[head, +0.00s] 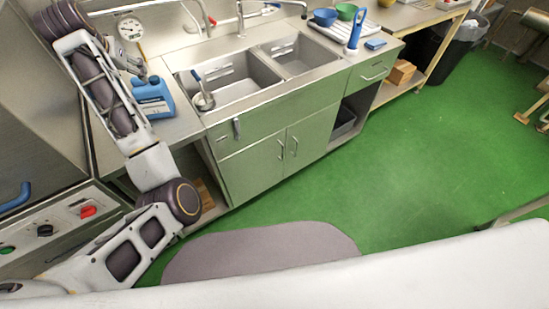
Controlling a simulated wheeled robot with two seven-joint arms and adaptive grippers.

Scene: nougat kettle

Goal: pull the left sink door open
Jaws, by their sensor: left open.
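The sink cabinet has two pale green doors below the basins. The left sink door (250,171) is closed, with its upright metal handle (281,150) near its right edge. The right sink door (313,141) is also closed, and its handle (294,146) stands close beside the left one. My left arm rises from the lower left to the upper left. My left gripper (137,67) is small and partly hidden above the counter, near the blue jug, open and well away from the door handle. My right gripper is not in view.
A blue jug (153,99) stands on the counter left of the double sink (238,84). A ladle (204,98) rests at the left basin. A grey mat (262,250) lies before the cabinet. The green floor (430,155) to the right is clear.

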